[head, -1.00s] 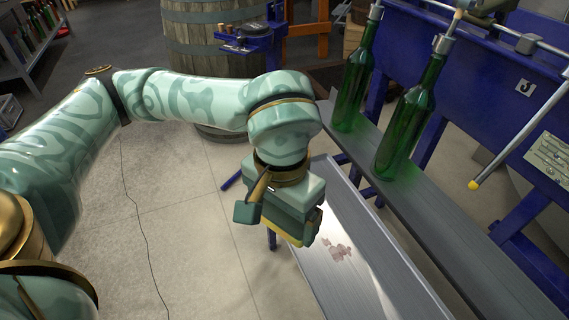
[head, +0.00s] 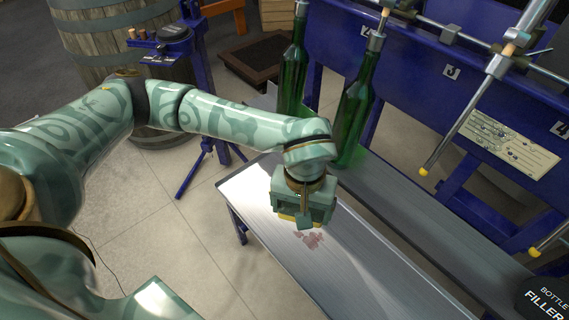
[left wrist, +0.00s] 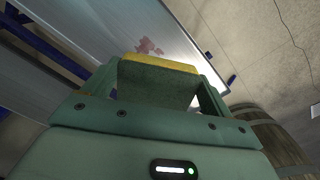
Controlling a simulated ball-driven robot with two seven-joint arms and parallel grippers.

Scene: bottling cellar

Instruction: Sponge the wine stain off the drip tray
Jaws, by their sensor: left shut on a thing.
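The drip tray (head: 375,277) is a long pale metal channel along the front of the filling bench. A reddish wine stain (head: 310,239) marks it in an irregular blotch, and the stain also shows in the left wrist view (left wrist: 148,47). My left gripper (head: 303,214) is shut on a sponge (left wrist: 160,84) with a yellow layer and a dark green layer. The sponge's yellow edge also shows in the head view (head: 287,217). The gripper is over the tray, just behind the stain, pointing down. The sponge seems above the metal, but the exact gap is unclear. My right gripper is out of view.
Two green bottles (head: 354,112) (head: 293,70) stand on the grey shelf (head: 410,195) behind the tray, close to my left wrist. Blue filler frame and metal spouts (head: 455,122) rise behind. A barrel (head: 100,45) stands back left.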

